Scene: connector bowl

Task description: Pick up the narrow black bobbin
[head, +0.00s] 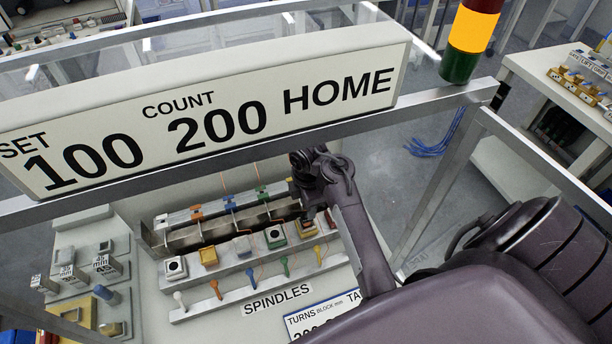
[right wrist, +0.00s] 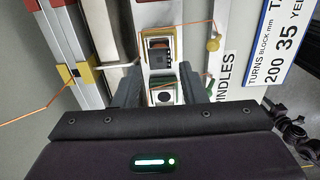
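In the right wrist view my right gripper (right wrist: 159,84) is open, its two dark fingers apart over the row of bobbins. A green-edged bobbin with a white face and dark centre (right wrist: 163,97) shows between the fingers. Just beyond the fingertips is a dark block in a yellow-orange surround (right wrist: 160,57); I cannot tell if it is the narrow black bobbin. In the head view my right arm comes in from the right and covers the right end of the row; its fingertips cannot be made out there. My left gripper is not in view.
White, yellow and green bobbins (head: 208,256) stand in a row behind coloured spindles (head: 250,275). A metal rail with coloured clips (head: 230,203) runs behind them. The counter sign (head: 215,115) and frame bar stand in front. Small blocks (head: 105,266) lie on the left.

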